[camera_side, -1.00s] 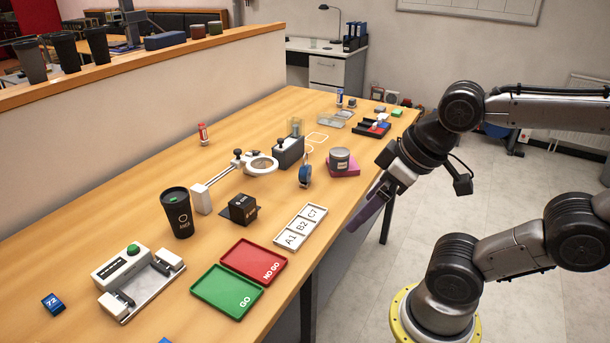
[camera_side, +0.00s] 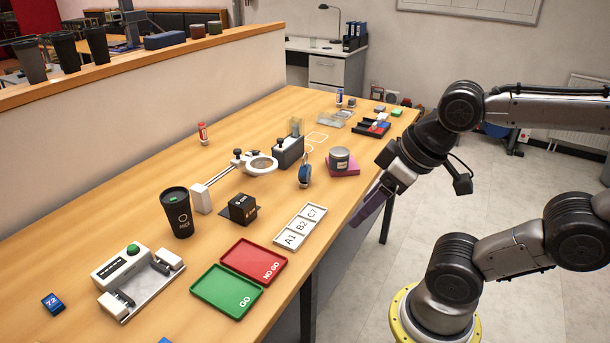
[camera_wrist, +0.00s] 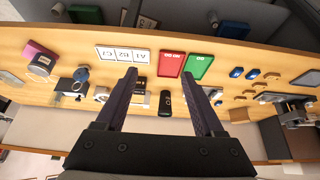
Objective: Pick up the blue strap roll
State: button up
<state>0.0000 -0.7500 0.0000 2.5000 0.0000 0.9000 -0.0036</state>
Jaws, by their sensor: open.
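The blue strap roll (camera_side: 305,175) stands on the wooden table, in front of the dark box of the magnifier stand and left of the pink block with the grey tin. It also shows in the wrist view (camera_wrist: 82,74), at the left beyond the fingers. My gripper (camera_side: 367,208) hangs past the table's near edge, to the right of the roll and well apart from it. In the wrist view its two long dark fingers (camera_wrist: 160,78) are spread with nothing between them.
The labelled white tray (camera_side: 300,227), red NO GO tray (camera_side: 254,261) and green GO tray (camera_side: 226,291) lie nearer the camera. A magnifier (camera_side: 261,164) and black cup (camera_side: 177,212) stand farther left.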

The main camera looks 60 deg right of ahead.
jog(key=w+d+r+n+h, duration=0.25)
jog(key=w+r+n, duration=0.45)
jog(key=n, duration=0.4)
jog(key=n+g+h, duration=0.2)
jog(key=n+g, duration=0.2)
jog(key=n, duration=0.6)
send_over(306, 172)
jog(key=w+a, duration=0.1)
jog(key=a, duration=0.2)
notch_tip(306, 172, down, 10)
jog(key=shift+m+g, duration=0.4)
jog(key=x, duration=1.1)
jog(key=shift+s+d+f, duration=0.2)
jog(key=shift+s, duration=0.05)
jog(key=shift+a+x, duration=0.2)
jog(key=shift+x, duration=1.3)
jog(key=shift+a+x, duration=0.2)
jog(key=shift+x, duration=1.3)
jog(key=shift+f, duration=0.15)
